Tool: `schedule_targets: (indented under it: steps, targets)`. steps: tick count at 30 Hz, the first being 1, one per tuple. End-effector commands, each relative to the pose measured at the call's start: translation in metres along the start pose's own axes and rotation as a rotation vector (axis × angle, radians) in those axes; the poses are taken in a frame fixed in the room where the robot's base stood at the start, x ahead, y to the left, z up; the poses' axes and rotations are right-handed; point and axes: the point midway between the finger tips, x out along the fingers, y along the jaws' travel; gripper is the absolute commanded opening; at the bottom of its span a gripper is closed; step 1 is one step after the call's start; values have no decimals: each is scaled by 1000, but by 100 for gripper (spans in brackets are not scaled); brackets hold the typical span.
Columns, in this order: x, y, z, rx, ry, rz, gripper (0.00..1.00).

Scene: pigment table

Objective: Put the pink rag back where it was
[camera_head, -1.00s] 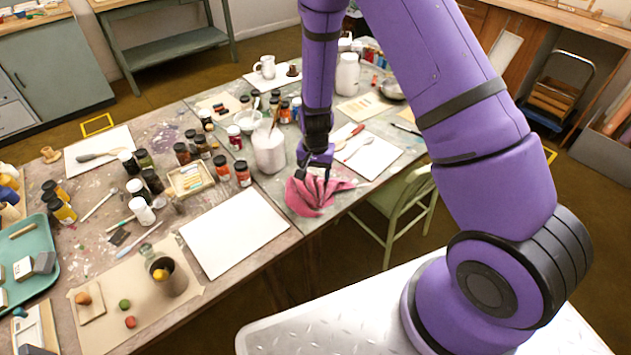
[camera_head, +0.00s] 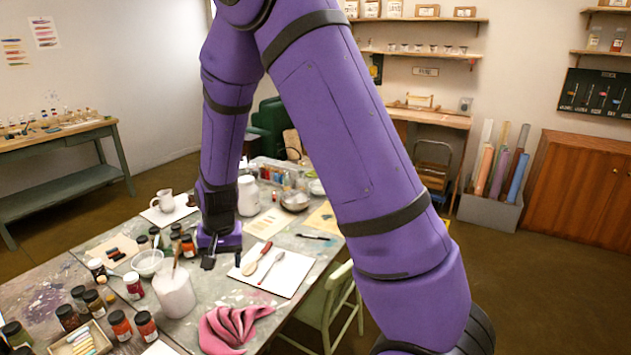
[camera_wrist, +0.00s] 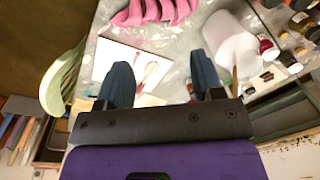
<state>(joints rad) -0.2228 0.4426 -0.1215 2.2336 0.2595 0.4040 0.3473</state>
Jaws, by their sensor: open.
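The pink rag (camera_head: 231,328) lies crumpled on the grey table near its front edge, in front of a large white jar. In the wrist view the rag (camera_wrist: 152,11) shows at the top edge, partly cut off. My gripper (camera_head: 222,262) is open and empty, behind the rag and above the table, between the white jar and the white sheet. In the wrist view the two dark fingers (camera_wrist: 160,75) are spread apart with nothing between them.
The large white jar (camera_head: 175,292) stands left of the rag. A white sheet (camera_head: 284,274) with a spoon and a red-handled tool lies to the right. Several paint jars crowd the left. A green chair (camera_head: 325,305) is at the table's right edge.

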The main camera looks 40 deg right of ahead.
Motion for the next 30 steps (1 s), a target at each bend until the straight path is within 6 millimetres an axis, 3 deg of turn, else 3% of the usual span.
schedule_targets:
  steps: [1, 6, 15, 21, 30]
  targets:
    - [-22, 2, 1, -16, 14, -18, 61]
    - [-83, 12, 14, -82, 48, -58, 61]
    - [-177, 42, 50, -201, 128, -103, 61]
    - [-228, 67, 82, -277, 191, -112, 61]
    - [-282, 111, 140, -384, 296, -94, 61]
